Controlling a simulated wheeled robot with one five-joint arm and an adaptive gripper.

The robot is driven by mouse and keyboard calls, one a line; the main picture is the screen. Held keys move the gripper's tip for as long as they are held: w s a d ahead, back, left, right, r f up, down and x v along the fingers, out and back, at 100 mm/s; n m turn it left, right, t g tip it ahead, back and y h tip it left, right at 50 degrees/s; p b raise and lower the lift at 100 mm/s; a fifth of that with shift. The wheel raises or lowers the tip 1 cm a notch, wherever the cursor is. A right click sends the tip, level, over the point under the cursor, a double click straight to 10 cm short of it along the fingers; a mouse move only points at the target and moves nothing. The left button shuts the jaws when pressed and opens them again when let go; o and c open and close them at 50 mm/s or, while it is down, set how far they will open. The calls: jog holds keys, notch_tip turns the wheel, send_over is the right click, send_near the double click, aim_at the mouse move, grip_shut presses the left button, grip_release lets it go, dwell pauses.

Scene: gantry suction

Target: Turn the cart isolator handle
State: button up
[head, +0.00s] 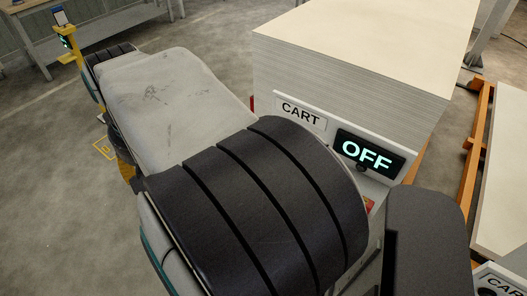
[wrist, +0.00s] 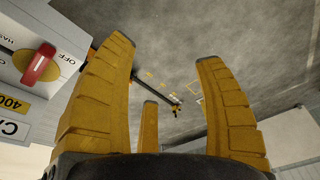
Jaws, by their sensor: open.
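The isolator handle (wrist: 41,64) is a red bar on a yellow round plate, on the face of a grey box (wrist: 15,75) at the left of the wrist view. Labels reading OFF stand beside it. My gripper (wrist: 165,52) has yellow fingers spread apart with nothing between them. The handle lies outside the fingers, left of the left finger and apart from it in the picture. In the head view my arm hides the gripper and the handle. A lit display (head: 367,154) there reads OFF, beside a CART sign (head: 300,114).
A tall stack of pale boards (head: 350,75) stands behind the sign and display. Orange rails (head: 476,150) and another pale panel (head: 505,190) are at the right. A yellow post (head: 69,45) and a workbench (head: 90,30) stand at the upper left. Open concrete floor (head: 45,170) lies left.

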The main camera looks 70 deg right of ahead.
jog(key=s+d+f+m+b, duration=0.1)
jog(key=s+d+m, duration=0.3)
jog(key=d, duration=0.3)
jog(key=s+d+f+m+g+y+b, duration=0.1)
jog(key=s+d+f+m, duration=0.1)
jog(key=s+d+m, duration=0.2)
jog(key=s+d+f+m+g+b, duration=0.1)
jog(key=s+d+f+m+b, duration=0.1)
jog(key=s+d+m, duration=0.3)
jog(key=shift+s+d+f, duration=0.1)
jog(key=shift+s+d, duration=0.45)
jog(key=shift+d, duration=0.35)
jog(key=shift+s+d+r, duration=0.1)
jog(key=shift+s+d, duration=0.45)
jog(key=shift+d, duration=0.4)
jog(key=shift+s+d+f, duration=0.1)
jog(key=shift+s+d, duration=0.45)
jog(key=shift+d, duration=0.35)
jog(key=shift+s+f, duration=0.1)
jog(key=shift+s, duration=0.05)
jog(key=shift+f+b, duration=0.35)
jog(key=shift+f, duration=3.2)
jog(key=shift+o, duration=0.3)
grip_shut()
